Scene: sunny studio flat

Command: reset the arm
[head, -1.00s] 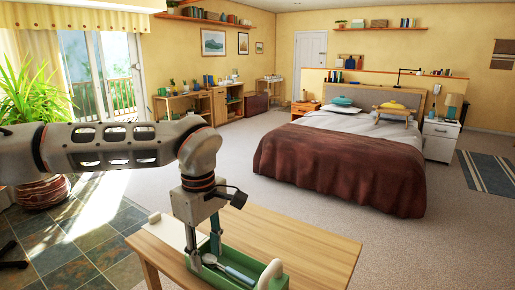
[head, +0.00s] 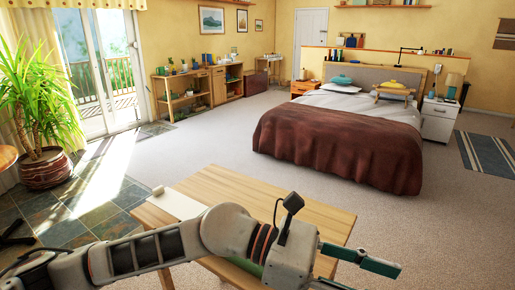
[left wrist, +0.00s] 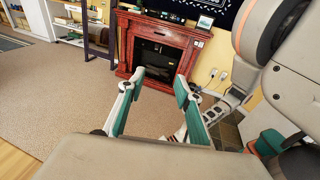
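In the head view my left arm comes in from the lower left and crosses in front of the wooden table (head: 300,208). My left gripper (head: 355,272) points right, past the table's front right part, with its teal fingers apart and nothing between them. The left wrist view shows the same open, empty fingers (left wrist: 161,92) with carpet and a fireplace beyond. A green caddy (head: 245,265) on the table is almost fully hidden behind my arm. Pale links of mine fill the right of the wrist view; a teal part below them is unclear.
A white board (head: 176,204) lies on the table's left part. The bed (head: 340,145) stands beyond, with open carpet (head: 225,145) between. A potted plant (head: 40,165) is at left. The wrist view shows a red-brown fireplace (left wrist: 158,48).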

